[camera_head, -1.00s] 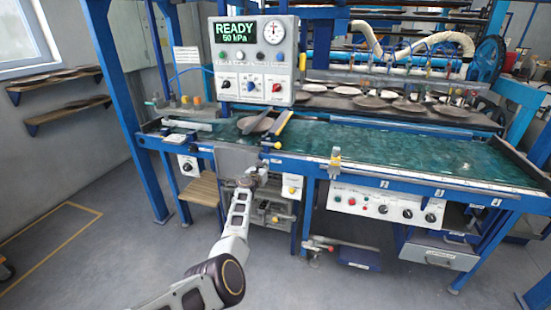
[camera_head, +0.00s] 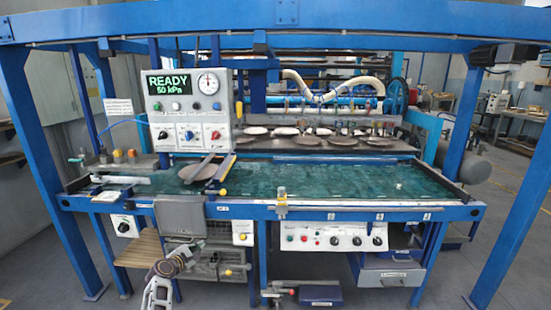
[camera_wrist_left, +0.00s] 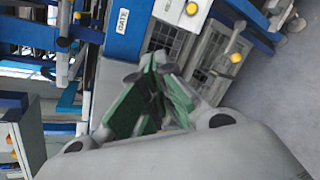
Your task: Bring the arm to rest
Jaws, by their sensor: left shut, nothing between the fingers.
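My left arm comes in at the bottom left of the head view, grey and white. Its gripper (camera_head: 184,253) is small there, in front of the machine's lower front, below the grey panel (camera_head: 180,217). In the left wrist view the gripper's green-padded fingers (camera_wrist_left: 158,68) are together with nothing held between them. The fingers look apart from the machine front, though the gap is hard to judge. My right gripper is not in view.
The machine's green table (camera_head: 320,181) carries a brown plate (camera_head: 199,172) at its left. A control box (camera_head: 187,110) reads READY, 50 kPa. A wooden slatted shelf (camera_head: 140,249) is left of my arm. Blue posts (camera_head: 45,160) frame the machine. Floor shows at the lower left.

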